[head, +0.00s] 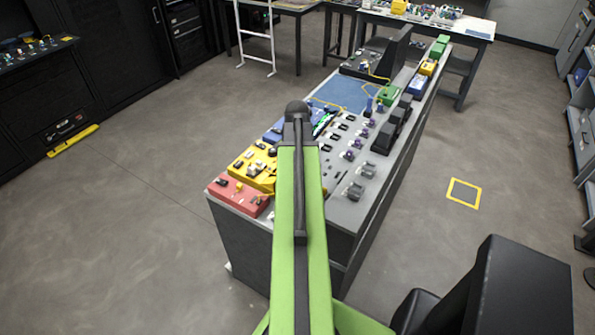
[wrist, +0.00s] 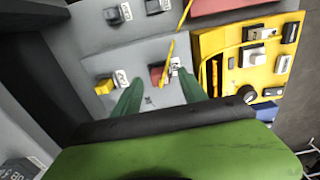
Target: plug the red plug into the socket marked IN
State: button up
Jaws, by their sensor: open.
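My gripper (wrist: 160,78) shows in the wrist view as two green fingers, apart and with nothing clearly held between them. A small dark red block (wrist: 157,77), which may be the red plug, is on the grey panel (wrist: 143,52) just beyond the gap between the fingertips. I cannot tell whether the fingers touch it. A yellow cable (wrist: 169,45) runs beside it. A small black-and-white labelled part (wrist: 175,65) is right of it, by the right fingertip. The labels are too small to read, so I cannot tell which socket is IN. In the head view my arm hides the gripper.
A yellow block (wrist: 245,60) with black and white parts stands right of the fingers. In the head view the long bench (head: 345,210) carries a red block (head: 238,194). A black chair (head: 490,295) stands at lower right.

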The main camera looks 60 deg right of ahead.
notch_tip(320, 180, up, 15)
jog(key=p, duration=1.4)
jog(key=shift+r, duration=0.2)
